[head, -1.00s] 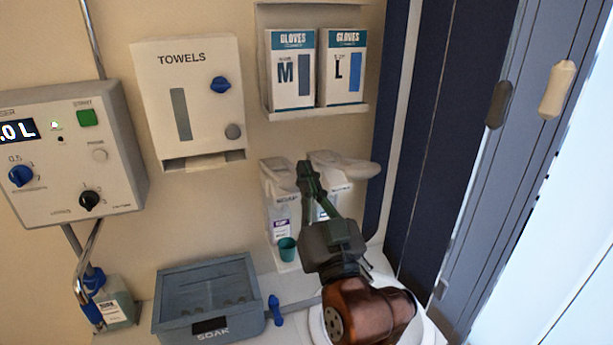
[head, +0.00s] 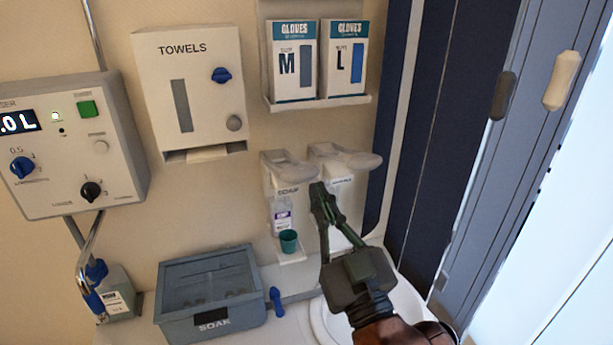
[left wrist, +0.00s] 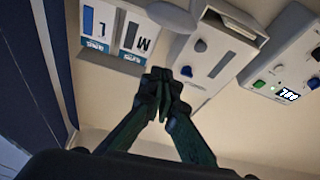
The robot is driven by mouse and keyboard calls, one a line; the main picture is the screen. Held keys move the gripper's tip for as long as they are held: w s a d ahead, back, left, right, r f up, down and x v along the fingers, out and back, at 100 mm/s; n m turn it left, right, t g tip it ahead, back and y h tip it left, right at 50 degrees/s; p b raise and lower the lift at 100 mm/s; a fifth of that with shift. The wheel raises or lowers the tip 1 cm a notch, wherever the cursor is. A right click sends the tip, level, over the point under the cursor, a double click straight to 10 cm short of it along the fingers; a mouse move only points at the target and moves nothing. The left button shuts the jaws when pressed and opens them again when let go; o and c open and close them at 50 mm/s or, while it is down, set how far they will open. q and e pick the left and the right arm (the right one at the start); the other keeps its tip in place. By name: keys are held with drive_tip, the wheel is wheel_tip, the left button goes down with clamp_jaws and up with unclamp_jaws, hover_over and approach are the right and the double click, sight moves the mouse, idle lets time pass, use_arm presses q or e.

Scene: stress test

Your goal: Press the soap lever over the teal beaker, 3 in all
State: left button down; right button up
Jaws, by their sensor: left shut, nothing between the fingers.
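The soap dispenser (head: 282,192) hangs on the wall, with its pale lever (head: 290,171) sticking out at the top and a clear bottle below. The teal beaker (head: 289,241) stands upright on a small white ledge under it. My left gripper (head: 318,190) is shut and empty, just right of the soap dispenser and lower than the lever, apart from it in the picture. In the left wrist view its closed fingertips (left wrist: 160,76) point at the wall. A pale lever end (left wrist: 172,16) shows beyond them; I cannot tell which dispenser it belongs to. My right gripper is out of view.
A second dispenser with a similar lever (head: 345,158) hangs close on the right, partly behind my left gripper. Glove boxes (head: 294,62) sit above, and a towel dispenser (head: 190,90) is at left. A lidded soak bin (head: 208,290) and blue handle (head: 276,301) lie below.

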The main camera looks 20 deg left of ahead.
use_arm(q)
drive_tip(key=p+x, duration=0.2)
drive_tip(key=x, duration=0.8)
drive_tip(key=shift+w+d+f+b, duration=0.15)
drive_tip(key=shift+f+b, duration=0.3)
drive_tip(key=shift+f, duration=1.55)
